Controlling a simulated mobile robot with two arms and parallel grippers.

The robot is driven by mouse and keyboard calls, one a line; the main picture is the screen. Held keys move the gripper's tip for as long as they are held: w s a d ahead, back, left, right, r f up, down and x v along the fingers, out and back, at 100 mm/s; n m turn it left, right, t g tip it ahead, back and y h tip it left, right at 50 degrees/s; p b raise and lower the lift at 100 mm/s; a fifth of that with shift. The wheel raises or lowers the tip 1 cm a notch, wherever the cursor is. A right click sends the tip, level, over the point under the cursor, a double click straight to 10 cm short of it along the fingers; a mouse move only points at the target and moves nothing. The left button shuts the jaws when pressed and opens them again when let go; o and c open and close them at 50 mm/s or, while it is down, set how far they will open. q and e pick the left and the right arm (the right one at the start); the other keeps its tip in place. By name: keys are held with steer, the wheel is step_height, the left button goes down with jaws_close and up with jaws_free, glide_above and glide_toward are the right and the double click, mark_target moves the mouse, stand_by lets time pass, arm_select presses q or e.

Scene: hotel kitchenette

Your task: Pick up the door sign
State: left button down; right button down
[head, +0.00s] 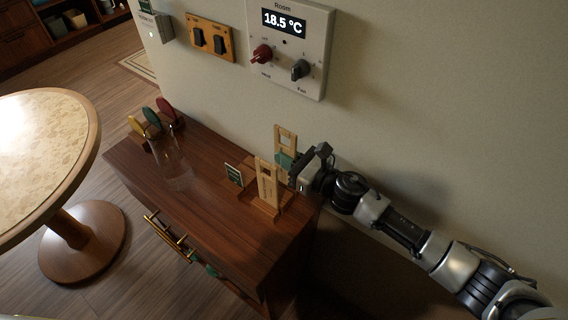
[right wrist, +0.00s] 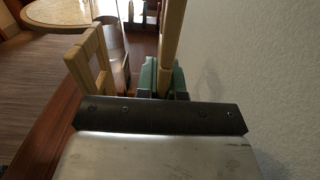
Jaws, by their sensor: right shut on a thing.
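Two pale wooden door signs, each with a cut-out near the top, are at the right end of the dark wooden cabinet. The rear door sign (head: 286,135) is upright near the wall. My right gripper (head: 287,162) comes from the right and is shut on it, with green finger pads on its sides. The held sign (right wrist: 171,40) also shows between the pads in the right wrist view; its lower end is hidden. The front door sign (head: 267,185) stands upright in a wooden base, apart from the gripper; it also shows at left in the wrist view (right wrist: 91,62). My left gripper is not in view.
A small dark green card (head: 234,174) stands left of the signs. A clear glass container (head: 174,170) and colored discs on a stand (head: 152,117) are farther left on the cabinet (head: 210,200). Wall controls (head: 290,45) hang above. A round table (head: 45,150) stands left.

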steer(key=s+d+r, duration=0.6)
steer(key=s+d, duration=0.1)
steer(key=s, duration=0.1)
steer(key=shift+s, duration=0.4)
steer(key=shift+a+r, duration=0.1)
stand_by(0.4)
steer(key=s+d+f+m+t+h, duration=0.2)
steer(key=s+d+m+t+h, duration=0.5)
steer(key=d+m+h, duration=0.3)
steer(key=d+h, duration=0.2)
steer(key=h, duration=0.2)
steer(key=shift+f+m+h, duration=0.2)
steer(key=shift+m+h, duration=0.1)
steer(key=shift+m, duration=0.1)
